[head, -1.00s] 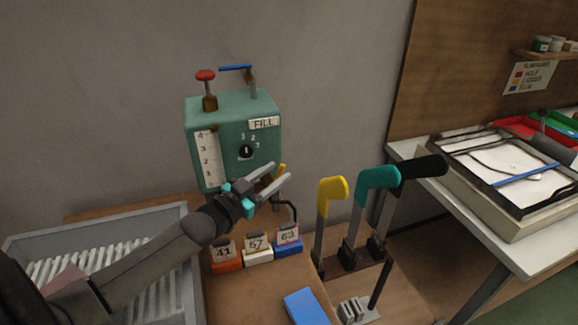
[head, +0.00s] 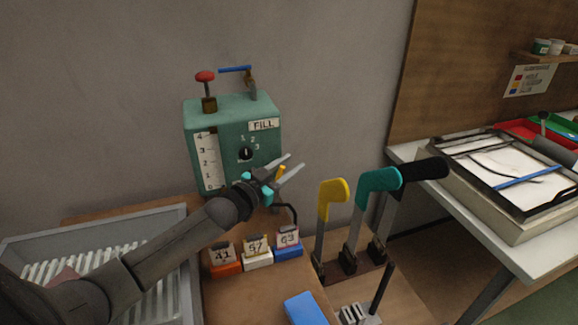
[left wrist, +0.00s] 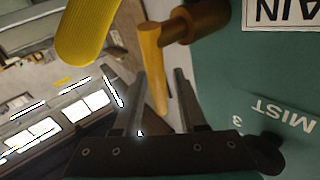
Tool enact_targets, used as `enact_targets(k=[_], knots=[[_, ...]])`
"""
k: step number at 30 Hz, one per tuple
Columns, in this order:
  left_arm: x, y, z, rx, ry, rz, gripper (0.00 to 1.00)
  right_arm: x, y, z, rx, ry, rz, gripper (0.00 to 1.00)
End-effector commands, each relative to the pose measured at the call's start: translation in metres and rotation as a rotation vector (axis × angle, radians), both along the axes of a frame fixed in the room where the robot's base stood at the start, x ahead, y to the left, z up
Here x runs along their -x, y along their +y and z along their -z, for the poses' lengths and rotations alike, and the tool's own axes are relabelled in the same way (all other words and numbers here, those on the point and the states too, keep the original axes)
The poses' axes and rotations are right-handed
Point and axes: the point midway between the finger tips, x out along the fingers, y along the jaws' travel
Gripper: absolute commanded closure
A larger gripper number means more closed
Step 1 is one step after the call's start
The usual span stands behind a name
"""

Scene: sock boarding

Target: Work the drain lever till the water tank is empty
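The green tank box (head: 205,125) stands against the wall, with a FILL label and a numbered white gauge (head: 209,160) on its front. I cannot make out the water level. A small yellow lever (head: 280,172) sticks out low on its right side. In the left wrist view this lever (left wrist: 153,65) hangs from a brown fitting beside a label reading "AIN", partly cut off. My left gripper (head: 297,161) is at the lever; its fingers (left wrist: 161,75) are apart on either side of it, with a gap at the right finger. My right gripper is out of view.
A red knob (head: 205,76) and a blue-handled valve (head: 235,69) top the tank. Numbered tags on coloured blocks (head: 257,256) stand below it. Yellow (head: 332,195), teal (head: 378,182) and black (head: 425,168) forms stand to the right. A grey ribbed tray (head: 170,212) is left.

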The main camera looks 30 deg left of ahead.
Motion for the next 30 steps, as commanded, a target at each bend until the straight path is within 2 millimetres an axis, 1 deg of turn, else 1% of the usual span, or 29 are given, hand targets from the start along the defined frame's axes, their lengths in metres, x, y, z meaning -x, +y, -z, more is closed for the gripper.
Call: enact_targets(k=[1,2,10,30], knots=[[0.0001,-0.0001,0.0001,0.000,0.000,0.000,0.66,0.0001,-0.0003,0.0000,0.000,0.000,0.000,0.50],[0.0001,-0.0001,0.0001,0.000,0.000,0.000,0.70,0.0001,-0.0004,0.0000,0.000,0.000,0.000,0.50],[0.0002,-0.0001,0.0001,0.000,0.000,0.000,1.00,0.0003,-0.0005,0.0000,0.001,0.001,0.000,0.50],[0.0003,-0.0002,0.0004,0.000,0.000,0.000,1.00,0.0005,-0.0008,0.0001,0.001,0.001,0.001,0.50]])
